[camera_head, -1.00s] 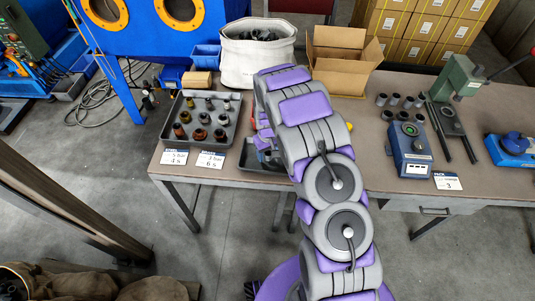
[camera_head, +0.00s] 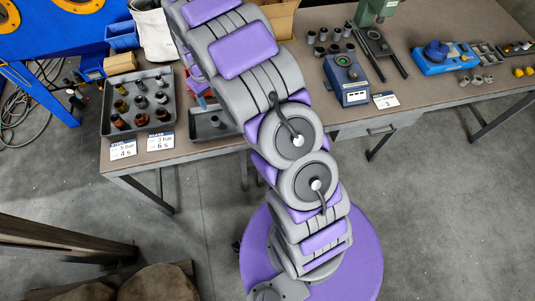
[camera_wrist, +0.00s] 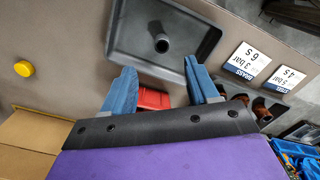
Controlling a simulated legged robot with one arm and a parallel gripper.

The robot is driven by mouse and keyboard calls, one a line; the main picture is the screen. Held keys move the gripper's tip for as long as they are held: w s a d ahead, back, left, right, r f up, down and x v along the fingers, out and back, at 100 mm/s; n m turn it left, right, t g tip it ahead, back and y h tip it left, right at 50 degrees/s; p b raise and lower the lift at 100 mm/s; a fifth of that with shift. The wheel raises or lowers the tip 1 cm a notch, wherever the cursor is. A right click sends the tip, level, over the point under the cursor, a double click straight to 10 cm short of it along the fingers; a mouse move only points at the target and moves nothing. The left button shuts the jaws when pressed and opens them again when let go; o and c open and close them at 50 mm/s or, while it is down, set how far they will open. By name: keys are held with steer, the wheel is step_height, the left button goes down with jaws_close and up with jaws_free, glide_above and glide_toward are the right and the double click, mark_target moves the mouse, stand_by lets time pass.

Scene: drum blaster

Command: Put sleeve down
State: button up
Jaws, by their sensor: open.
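A dark grey sleeve (camera_wrist: 161,44) stands, apparently upright, inside a shallow black tray (camera_wrist: 126,28) in the wrist view. Its round open end shows. In the head view the sleeve (camera_head: 215,121) is in the same small tray (camera_head: 203,133), just left of my arm, which hides part of the tray's surroundings. The fingertips are near the tray's edge and apart from the sleeve.
A larger tray (camera_head: 106,126) of several brown and dark sleeves stands left. Cards (camera_wrist: 245,62) lie beside the small tray. A red object (camera_wrist: 152,97) shows behind my fingers, with a yellow knob (camera_wrist: 23,68) left. A blue device (camera_head: 347,82) stands right of my arm.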

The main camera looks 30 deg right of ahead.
steer(key=s+r+m, duration=0.1)
steer(key=s+r, duration=1.3)
steer(key=s, duration=0.1)
steer(key=s+r, duration=0.3)
steer(key=s, duration=0.9)
steer(key=s+r+m+g, duration=0.1)
steer(key=s+r, duration=0.2)
steer(key=s, duration=1)
steer(key=shift+s+a+r+m+g, duration=0.15)
steer(key=shift+a+r+m+g, duration=0.05)
steer(key=shift+r+m+g, duration=0.1)
steer(key=shift+d, duration=0.1)
